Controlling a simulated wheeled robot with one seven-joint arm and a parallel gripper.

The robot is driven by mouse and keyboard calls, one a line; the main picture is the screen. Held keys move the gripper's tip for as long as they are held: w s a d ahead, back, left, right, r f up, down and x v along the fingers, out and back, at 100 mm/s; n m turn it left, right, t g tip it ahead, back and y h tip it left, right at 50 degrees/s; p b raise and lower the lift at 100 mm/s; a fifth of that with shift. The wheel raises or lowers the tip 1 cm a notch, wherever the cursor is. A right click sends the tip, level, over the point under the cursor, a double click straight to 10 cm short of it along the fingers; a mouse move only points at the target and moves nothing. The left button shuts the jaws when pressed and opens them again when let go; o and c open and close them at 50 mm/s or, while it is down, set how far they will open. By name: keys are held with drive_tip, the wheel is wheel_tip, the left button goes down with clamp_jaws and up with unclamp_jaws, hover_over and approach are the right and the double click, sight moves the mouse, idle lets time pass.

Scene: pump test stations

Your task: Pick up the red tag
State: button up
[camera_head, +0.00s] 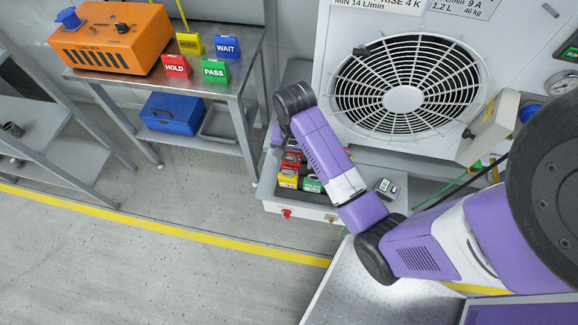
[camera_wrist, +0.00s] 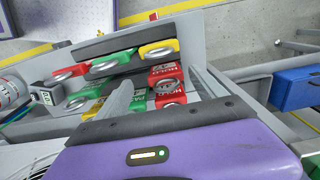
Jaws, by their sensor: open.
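Several red tags with grey looped handles lie among green and yellow ones. In the wrist view one red tag (camera_wrist: 166,72) and a second red tag (camera_wrist: 173,98) sit between my fingers, and another red tag (camera_wrist: 62,73) lies at the far left end of the row. My gripper (camera_wrist: 160,80) is open, with its two grey fingers spread over the tags; I cannot tell whether they touch any.
The tags lie in a dark-lined tray on a grey ledge (camera_head: 325,211) below a large fan (camera_head: 403,98). A small meter (camera_head: 387,188) stands right of them. Red HOLD (camera_head: 177,66), green PASS (camera_head: 215,71) and blue WAIT (camera_head: 227,47) markers stand on a bench at left.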

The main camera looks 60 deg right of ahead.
sight(291, 168)
drive_tip(key=shift+f, duration=0.95)
drive_tip(key=f, duration=0.3)
drive_tip(key=w+f, duration=0.1)
drive_tip(key=f, duration=0.1)
drive_tip(key=shift+d+f, duration=0.25)
drive_tip(key=c, duration=1.4)
wheel_tip(291, 168, up, 20)
drive_tip(key=p, duration=0.7)
